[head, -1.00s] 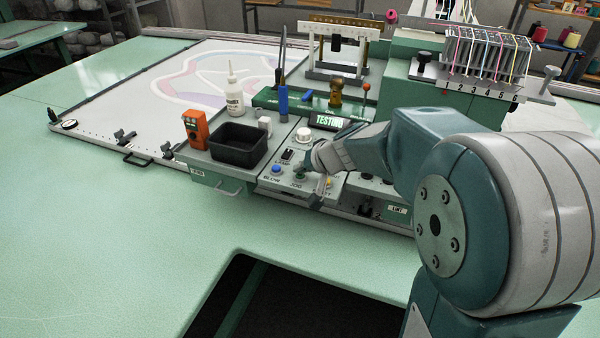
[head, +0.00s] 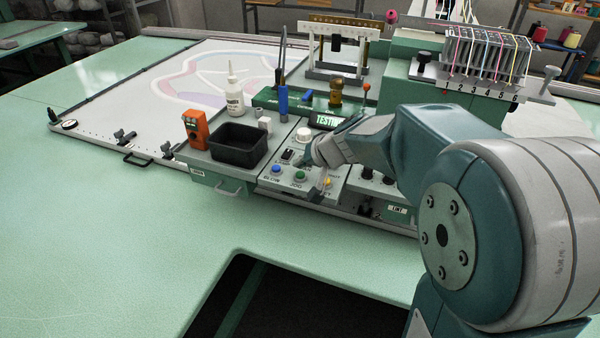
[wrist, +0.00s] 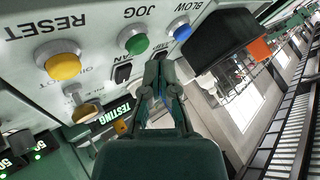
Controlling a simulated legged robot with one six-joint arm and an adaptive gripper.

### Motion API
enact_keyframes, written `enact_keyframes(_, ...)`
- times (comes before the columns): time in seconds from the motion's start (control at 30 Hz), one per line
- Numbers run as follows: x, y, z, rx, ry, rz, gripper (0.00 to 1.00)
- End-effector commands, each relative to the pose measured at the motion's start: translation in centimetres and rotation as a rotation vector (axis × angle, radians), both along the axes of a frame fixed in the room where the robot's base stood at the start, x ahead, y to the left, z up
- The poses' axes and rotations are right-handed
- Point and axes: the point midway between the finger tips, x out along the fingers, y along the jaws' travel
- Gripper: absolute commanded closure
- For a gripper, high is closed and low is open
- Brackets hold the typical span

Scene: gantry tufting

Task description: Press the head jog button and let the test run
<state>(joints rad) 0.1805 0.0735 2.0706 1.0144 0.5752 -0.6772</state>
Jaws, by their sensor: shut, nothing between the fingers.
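The green JOG button (head: 300,174) sits on the grey control panel between the blue BLOW button (head: 276,169) and a yellow button. In the wrist view the JOG button (wrist: 137,42) is in plain sight, lettering upside down. My gripper (wrist: 158,62) is shut and empty, its tips just beside the JOG button in that picture; no contact shows.
A black bin (head: 240,146) and an orange device (head: 196,129) stand left of the panel. A white bottle (head: 234,92) and upright tools are behind. The yellow RESET button (wrist: 62,62) and a knob are close by. The green table at left front is clear.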

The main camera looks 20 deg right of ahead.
Motion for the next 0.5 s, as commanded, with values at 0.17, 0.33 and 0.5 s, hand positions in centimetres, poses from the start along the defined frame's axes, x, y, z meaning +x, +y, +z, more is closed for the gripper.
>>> enact_keyframes(0.17, 0.0, 0.0, 0.0, 0.000, 0.000, 0.000, 1.00)
enact_keyframes(0.33, 0.0, 0.0, 0.7, 0.000, -0.002, 0.000, 1.00)
enact_keyframes(0.5, 0.0, 0.0, 2.2, -0.001, -0.003, 0.001, 1.00)
